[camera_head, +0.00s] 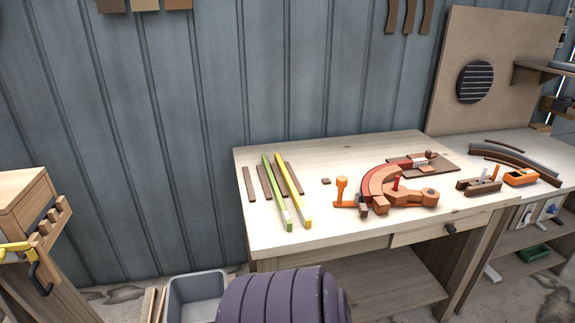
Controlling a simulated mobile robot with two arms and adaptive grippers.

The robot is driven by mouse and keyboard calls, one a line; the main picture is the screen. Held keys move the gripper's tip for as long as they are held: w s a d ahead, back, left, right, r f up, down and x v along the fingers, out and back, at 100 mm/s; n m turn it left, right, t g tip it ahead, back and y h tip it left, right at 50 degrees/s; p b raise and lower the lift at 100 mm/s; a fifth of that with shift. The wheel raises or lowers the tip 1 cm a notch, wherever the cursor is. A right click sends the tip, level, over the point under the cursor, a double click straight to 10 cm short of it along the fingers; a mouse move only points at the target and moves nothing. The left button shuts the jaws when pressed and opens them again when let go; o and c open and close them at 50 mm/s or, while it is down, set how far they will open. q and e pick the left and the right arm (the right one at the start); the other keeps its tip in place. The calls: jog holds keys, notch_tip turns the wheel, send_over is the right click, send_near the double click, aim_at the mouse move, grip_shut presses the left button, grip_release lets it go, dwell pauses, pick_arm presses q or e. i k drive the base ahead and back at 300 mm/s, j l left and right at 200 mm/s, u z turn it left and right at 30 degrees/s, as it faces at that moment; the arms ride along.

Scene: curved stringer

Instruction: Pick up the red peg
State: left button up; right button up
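The red peg (396,183) is a small upright red piece on the workbench. It appears to stand on or in the wooden fixture (427,196), inside the bend of a curved reddish-brown stringer (374,182). Its lower end is too small to make out. Neither of my grippers shows in the head view.
Green (276,190) and yellow (292,188) bars lie on the pale workbench (330,228), left of the fixture. An orange tool (342,190) stands close by. Planes and an orange device (520,177) are at right. A grey bin (196,290) is below.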

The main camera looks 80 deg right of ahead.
aim_at(397, 177)
jog(key=k+z, duration=0.15)
jog(key=z, duration=2.75)
jog(key=i+l+z, duration=0.15)
jog(key=i+z, duration=0.35)
jog(key=k, duration=0.05)
